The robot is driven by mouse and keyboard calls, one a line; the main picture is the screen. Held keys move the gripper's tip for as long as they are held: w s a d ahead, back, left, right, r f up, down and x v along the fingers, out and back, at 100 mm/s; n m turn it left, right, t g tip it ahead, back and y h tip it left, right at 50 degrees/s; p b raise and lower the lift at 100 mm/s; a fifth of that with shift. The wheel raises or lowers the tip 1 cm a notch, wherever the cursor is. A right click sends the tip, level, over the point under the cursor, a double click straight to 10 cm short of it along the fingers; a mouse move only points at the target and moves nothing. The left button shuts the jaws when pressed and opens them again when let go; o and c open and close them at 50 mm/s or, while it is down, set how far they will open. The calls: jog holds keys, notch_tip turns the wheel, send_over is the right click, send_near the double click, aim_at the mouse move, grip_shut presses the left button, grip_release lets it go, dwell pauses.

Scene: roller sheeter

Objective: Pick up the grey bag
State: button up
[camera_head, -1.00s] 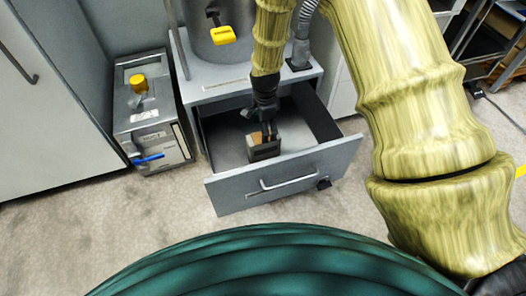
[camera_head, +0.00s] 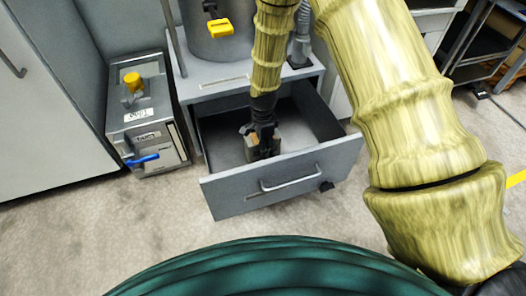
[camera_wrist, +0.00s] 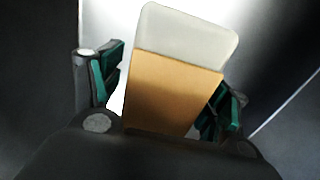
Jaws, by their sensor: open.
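The bag (camera_head: 274,147) stands in the open drawer near its front panel and looks grey and brown in the head view. In the wrist view the bag (camera_wrist: 175,85) shows a pale grey upper band over an orange-tan part, slightly tilted. My gripper (camera_head: 262,140) reaches down into the drawer over the bag. In the wrist view its open fingers (camera_wrist: 162,90) stand on either side of the bag, a gap showing on the left; the right finger is close to it or touching. The bag's lower part in the wrist view is hidden by my gripper's body.
The grey drawer (camera_head: 240,198) is pulled out under a cabinet with a metal cylinder (camera_head: 215,45) on top. A metal box (camera_head: 147,125) with a yellow knob and blue handle stands to the left.

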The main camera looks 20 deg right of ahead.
notch_tip(320, 180, down, 2)
jog(key=shift+f+b, duration=0.15)
jog(key=shift+b, duration=0.35)
jog(key=c, duration=1.3)
jog(key=shift+r, duration=0.2)
